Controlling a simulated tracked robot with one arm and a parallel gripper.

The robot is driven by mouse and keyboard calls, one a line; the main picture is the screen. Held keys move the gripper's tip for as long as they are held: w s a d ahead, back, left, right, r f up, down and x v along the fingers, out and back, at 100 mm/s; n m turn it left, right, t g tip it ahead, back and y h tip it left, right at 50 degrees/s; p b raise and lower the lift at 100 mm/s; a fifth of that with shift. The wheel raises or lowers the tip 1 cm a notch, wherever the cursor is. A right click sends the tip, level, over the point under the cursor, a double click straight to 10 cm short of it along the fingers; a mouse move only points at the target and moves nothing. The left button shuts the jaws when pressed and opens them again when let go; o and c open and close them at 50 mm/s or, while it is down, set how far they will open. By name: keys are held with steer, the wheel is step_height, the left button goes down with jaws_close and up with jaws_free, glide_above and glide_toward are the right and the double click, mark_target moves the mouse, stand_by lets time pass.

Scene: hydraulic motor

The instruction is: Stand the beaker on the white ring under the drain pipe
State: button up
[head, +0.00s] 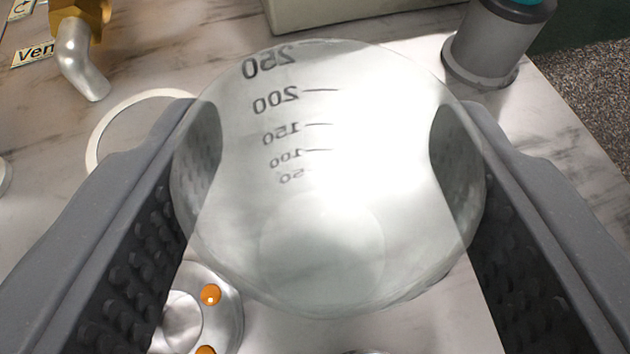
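The clear glass beaker (330,210), with mirrored volume marks from 50 to 250, is between the two dark textured fingers of my gripper (325,160). The fingers press against its left and right sides, and I look into it from its open top. The white ring (97,140) lies flat on the marble surface to the left of the beaker. Its right part is hidden behind the left finger and the beaker. The silver drain pipe (80,65) bends down from a brass fitting (90,15) at the upper left, above and left of the ring.
A grey cylinder with a teal top (495,40) stands at the upper right. A pale box (330,12) is at the top. A metal part with orange dots (228,305) lies below left of the beaker. The marble surface (570,160) ends at the right.

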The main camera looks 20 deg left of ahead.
steer(key=shift+f, duration=1.05)
steer(key=shift+f, duration=0.15)
steer(key=o, duration=1.1)
steer(key=shift+c, duration=0.2)
steer(key=shift+s+r, duration=0.2)
steer(key=shift+r, duration=0.05)
steer(key=b+v, duration=0.3)
steer(key=v, duration=0.8)
steer(key=shift+s, duration=0.25)
steer(key=shift+d+r, duration=0.1)
